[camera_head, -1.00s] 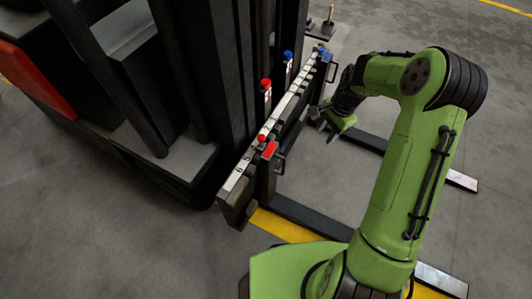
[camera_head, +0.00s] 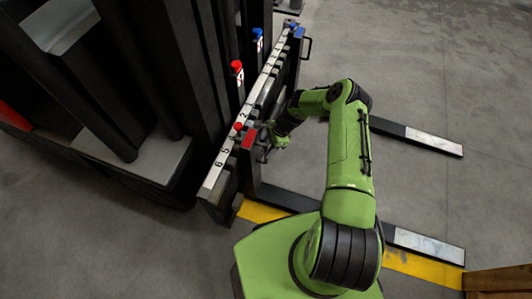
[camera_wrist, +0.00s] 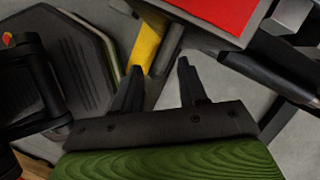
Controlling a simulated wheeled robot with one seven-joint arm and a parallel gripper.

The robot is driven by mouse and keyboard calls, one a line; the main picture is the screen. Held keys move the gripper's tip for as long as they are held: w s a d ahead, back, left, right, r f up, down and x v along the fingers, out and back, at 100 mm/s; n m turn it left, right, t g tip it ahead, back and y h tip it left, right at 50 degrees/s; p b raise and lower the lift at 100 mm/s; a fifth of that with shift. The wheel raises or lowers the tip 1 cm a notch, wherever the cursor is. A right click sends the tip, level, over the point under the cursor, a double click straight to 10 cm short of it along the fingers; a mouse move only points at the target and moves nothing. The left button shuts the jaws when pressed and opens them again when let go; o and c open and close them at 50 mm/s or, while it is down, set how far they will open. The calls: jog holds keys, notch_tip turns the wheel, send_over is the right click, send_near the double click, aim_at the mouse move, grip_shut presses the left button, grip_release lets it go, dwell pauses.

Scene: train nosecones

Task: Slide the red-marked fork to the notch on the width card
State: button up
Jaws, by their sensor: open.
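The red-marked fork (camera_head: 249,140) hangs on the near half of the carriage bar, with a red patch on its top. That red patch (camera_wrist: 215,10) also shows at the top of the wrist view. A numbered white scale (camera_head: 216,170) runs along the bar. A red knob (camera_head: 239,126) sits on the bar beside the fork. I cannot tell the width card or its notch for certain. My gripper (camera_head: 276,138) is beside the fork's outer side. In the wrist view my gripper (camera_wrist: 157,75) is open; a grey rod (camera_wrist: 168,48) shows beyond and between its fingertips, with no visible grip.
A red-topped piece (camera_head: 237,67) and a blue-topped piece (camera_head: 257,34) stand behind the bar. A blue-marked fork (camera_head: 294,26) hangs at the far end. Dark floor beams with pale ends (camera_head: 433,138) lie to the right. Open grey floor lies beyond.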

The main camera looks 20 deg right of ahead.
jog(key=x, duration=0.2)
jog(key=shift+a+f, duration=0.2)
jog(key=shift+f, duration=0.15)
grip_shut()
